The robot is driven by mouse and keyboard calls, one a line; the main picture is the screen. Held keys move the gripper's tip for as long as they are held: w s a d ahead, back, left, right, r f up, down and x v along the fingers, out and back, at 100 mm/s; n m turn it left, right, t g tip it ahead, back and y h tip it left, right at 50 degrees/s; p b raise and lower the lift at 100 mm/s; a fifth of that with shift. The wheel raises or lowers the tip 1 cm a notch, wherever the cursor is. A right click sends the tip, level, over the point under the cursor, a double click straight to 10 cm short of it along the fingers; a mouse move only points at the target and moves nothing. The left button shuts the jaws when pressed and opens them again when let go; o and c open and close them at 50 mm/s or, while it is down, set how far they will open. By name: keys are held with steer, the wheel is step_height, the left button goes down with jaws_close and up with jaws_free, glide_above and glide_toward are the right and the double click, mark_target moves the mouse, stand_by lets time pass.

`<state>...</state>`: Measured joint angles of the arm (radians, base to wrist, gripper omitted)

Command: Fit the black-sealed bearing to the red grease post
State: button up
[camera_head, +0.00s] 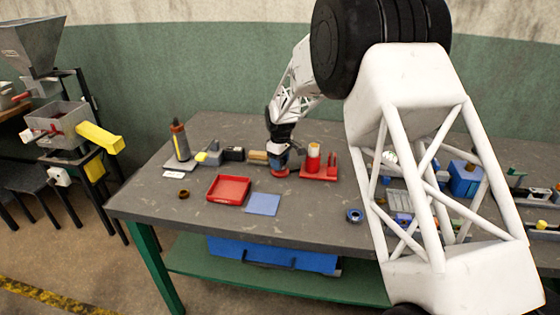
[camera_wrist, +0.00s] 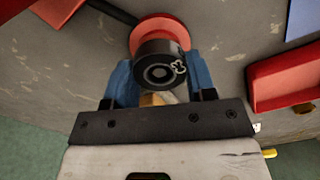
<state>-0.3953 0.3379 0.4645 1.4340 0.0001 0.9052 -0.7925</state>
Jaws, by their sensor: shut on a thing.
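My gripper (camera_head: 279,158) is low over the middle of the table, blue fingers pointing down. In the wrist view its fingers (camera_wrist: 162,85) are shut on a black ring-shaped piece (camera_wrist: 147,49), which looks like the black-sealed bearing. A grey round centre shows in its face. A red round base (camera_wrist: 150,24), apparently of the red grease post, lies directly beneath and partly behind it. This base also shows under the fingertips in the head view (camera_head: 280,174). The bearing hides any post shaft, so I cannot tell whether it is around the shaft or above it.
A red stand (camera_head: 319,174) with upright parts is close on the right. A red tray (camera_head: 229,188) and blue mat (camera_head: 263,204) lie in front. A blue ring (camera_head: 354,215) and brown ring (camera_head: 183,194) lie apart. A bottle (camera_head: 180,141) stands left.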

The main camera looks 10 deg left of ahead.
stand_by(0.4)
steer(key=o, duration=1.1)
steer(key=shift+r, duration=3.9)
